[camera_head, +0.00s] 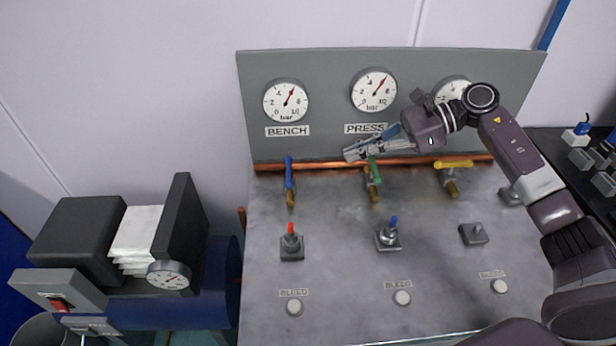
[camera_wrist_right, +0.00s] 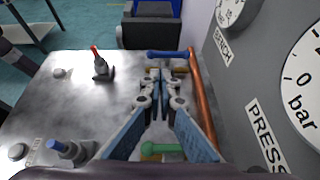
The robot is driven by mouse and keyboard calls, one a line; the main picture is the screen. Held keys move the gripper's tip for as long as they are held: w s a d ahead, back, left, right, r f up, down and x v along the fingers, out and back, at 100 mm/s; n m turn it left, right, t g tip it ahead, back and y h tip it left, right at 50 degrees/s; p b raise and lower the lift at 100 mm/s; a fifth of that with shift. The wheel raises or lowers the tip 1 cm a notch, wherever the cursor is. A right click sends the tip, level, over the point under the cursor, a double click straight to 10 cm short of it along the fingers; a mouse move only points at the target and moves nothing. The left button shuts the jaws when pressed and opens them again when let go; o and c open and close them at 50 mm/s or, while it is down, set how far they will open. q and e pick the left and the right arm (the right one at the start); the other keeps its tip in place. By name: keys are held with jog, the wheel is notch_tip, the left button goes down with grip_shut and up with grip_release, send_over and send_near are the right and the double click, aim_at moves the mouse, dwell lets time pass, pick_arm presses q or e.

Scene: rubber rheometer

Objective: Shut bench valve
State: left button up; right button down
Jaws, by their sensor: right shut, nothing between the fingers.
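The bench valve's blue handle (camera_head: 289,173) is on the copper pipe below the BENCH gauge (camera_head: 286,101). It points across the pipe, and its brass body shows beneath it. In the right wrist view the blue handle (camera_wrist_right: 167,54) lies beyond my fingertips. My right gripper (camera_head: 350,153) is shut and empty, near the pipe below the PRESS label, to the right of the blue handle and apart from it. In the wrist view its closed fingers (camera_wrist_right: 157,88) point toward the bench valve. My left gripper is out of view.
A green handle (camera_head: 374,172) sits across the pipe under my right gripper; a yellow handle (camera_head: 453,164) lies along the pipe (camera_head: 330,166). A red-tipped toggle (camera_head: 291,240) and a blue-tipped one (camera_head: 388,236) stand on the bench. The grey gauge panel rises behind.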

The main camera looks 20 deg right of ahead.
jog(key=shift+s+d+f+n+g+h, duration=0.15)
jog(key=shift+s+d+f, duration=0.1)
jog(key=shift+d, duration=0.25)
jog(key=shift+s+d+f+n+g+h, duration=0.1)
jog(key=shift+s+d+n+g+h, duration=0.1)
jog(key=shift+d, duration=0.25)
jog(key=shift+a, duration=0.1)
jog(key=p, duration=0.3)
send_near(289, 175)
jog(key=f, duration=0.1)
jog(key=a+f, duration=0.1)
jog(key=f, duration=0.2)
jog(key=shift+s+a, duration=0.2)
jog(key=shift+s, duration=0.15)
jog(key=shift+w+a+p, duration=0.15)
jog(key=shift+a+p, duration=0.25)
jog(key=shift+a, duration=0.2)
jog(key=shift+w+a+p, duration=0.2)
jog(key=shift+a+p, duration=0.15)
jog(key=shift+a, duration=0.2)
jog(key=shift+w+a+f, duration=0.1)
jog(key=shift+w+a, duration=0.1)
jog(key=shift+a, duration=0.45)
